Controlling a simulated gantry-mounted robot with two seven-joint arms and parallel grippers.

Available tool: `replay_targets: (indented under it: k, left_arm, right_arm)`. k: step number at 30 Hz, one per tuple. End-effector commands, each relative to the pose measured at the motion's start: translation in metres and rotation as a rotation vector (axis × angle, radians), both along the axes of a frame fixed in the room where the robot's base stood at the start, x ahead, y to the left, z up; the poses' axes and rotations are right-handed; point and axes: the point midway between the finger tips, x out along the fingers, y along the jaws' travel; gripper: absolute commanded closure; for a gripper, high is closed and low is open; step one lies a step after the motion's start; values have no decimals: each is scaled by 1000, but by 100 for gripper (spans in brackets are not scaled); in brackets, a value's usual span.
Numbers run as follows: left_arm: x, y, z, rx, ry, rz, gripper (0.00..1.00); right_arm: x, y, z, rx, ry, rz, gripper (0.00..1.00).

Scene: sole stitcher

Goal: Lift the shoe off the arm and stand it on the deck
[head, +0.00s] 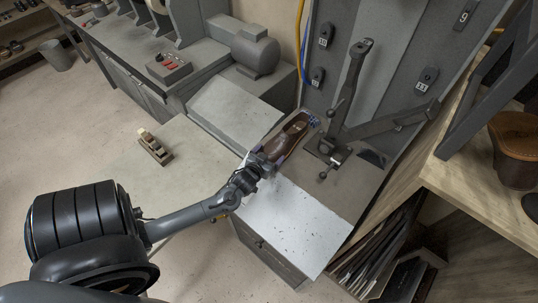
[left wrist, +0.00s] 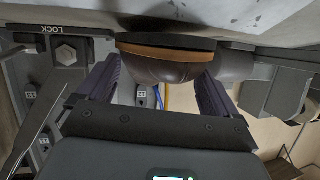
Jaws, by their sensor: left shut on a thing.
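A dark brown shoe (head: 287,139) is in the jaws of my left gripper (head: 260,160) in the head view. Its opening faces up, and its far end lies close to the dark machine post (head: 352,85). I cannot tell whether the shoe still touches the machine's arm. In the left wrist view, the shoe (left wrist: 165,68) with its tan sole edge (left wrist: 165,52) sits between the two purple-dark fingers. A pale, speckled deck (head: 290,228) lies in front of the machine, below and right of the gripper. My right gripper is not seen.
A small wooden plane-like tool (head: 154,147) lies on the beige table at left. A grey motor housing (head: 255,50) stands behind. A slanted dark bar (head: 395,122) reaches right from the post. A wooden shelf (head: 490,195) holds a brown leather item (head: 514,150).

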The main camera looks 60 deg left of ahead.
Motion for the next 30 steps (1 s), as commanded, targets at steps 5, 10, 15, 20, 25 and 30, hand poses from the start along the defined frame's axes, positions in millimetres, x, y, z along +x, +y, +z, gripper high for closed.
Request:
replay_targets:
  k: [5, 10, 15, 20, 25, 30]
  left_arm:
    - [1, 0, 1, 2, -4, 1, 79]
    - [1, 1, -2, 1, -5, 0, 79]
    - [1, 1, -4, 2, -5, 0, 79]
    - [1, 1, -4, 2, -5, 0, 0]
    - [0, 0, -5, 2, -3, 0, 0]
    - [0, 0, -5, 1, -1, 0, 0]
  right_arm:
    - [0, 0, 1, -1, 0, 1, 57]
    - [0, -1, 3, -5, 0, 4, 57]
    - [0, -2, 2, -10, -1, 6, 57]
    - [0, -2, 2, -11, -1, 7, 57]
    - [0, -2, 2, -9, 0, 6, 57]
    - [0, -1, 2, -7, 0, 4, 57]
